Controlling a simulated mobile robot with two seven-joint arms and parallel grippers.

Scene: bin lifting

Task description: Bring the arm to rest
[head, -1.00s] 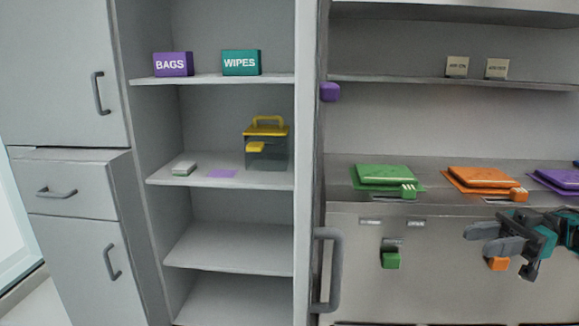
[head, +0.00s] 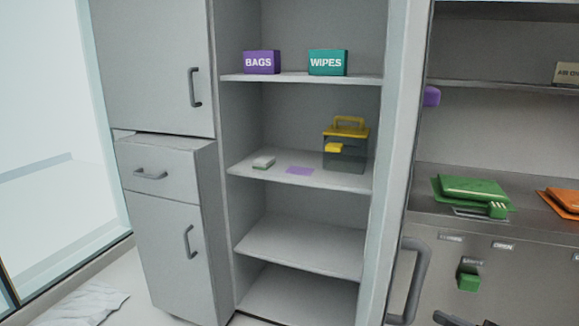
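Only the dark tips of a gripper (head: 462,320), which I take to be my right one, show at the bottom edge, right of the grey door handle. The rest of it is cut off by the frame, so I cannot tell whether it is open or shut. Nothing is seen held in the visible part. My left gripper is not in view.
Open shelves hold a purple BAGS box (head: 262,62), a teal WIPES box (head: 327,62) and a yellow-lidded bin (head: 345,150). A grey handle (head: 407,280) stands out right of them. A green lid (head: 475,190) lies on the counter. Crumpled white material (head: 90,302) lies on the floor.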

